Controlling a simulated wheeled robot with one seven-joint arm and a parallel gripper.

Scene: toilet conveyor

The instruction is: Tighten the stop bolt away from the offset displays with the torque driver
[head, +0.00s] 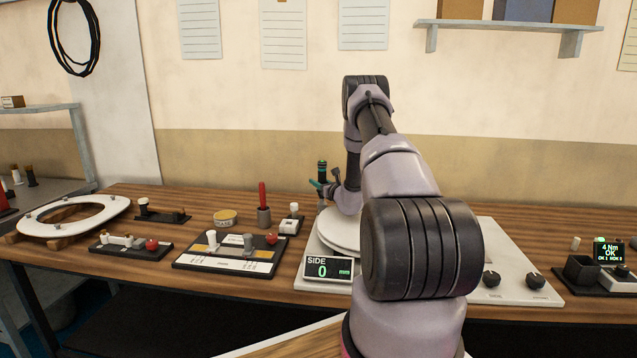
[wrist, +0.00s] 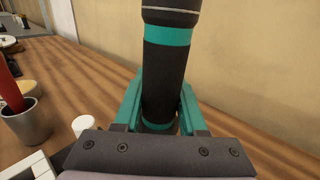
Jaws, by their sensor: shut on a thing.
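My gripper (head: 323,184) is shut on the torque driver (head: 322,168), above the back of the bench. In the wrist view the driver (wrist: 168,75) is a black cylinder with teal bands, standing between my teal fingers (wrist: 158,108). An offset display (head: 328,268) reads "SIDE 0 mm" on the front left of a pale fixture plate (head: 513,268). A white seat-like part (head: 340,230) lies on this plate, partly behind my arm. I cannot make out the stop bolt or another offset display; my arm covers much of the fixture.
A torque readout (head: 609,251) at the right shows "4 Nm OK". A grey cup (head: 264,217) with a red-handled tool, a yellow tin (head: 225,217) and a control panel (head: 230,255) stand left of the fixture. A toilet seat (head: 73,216) lies far left. Wall behind.

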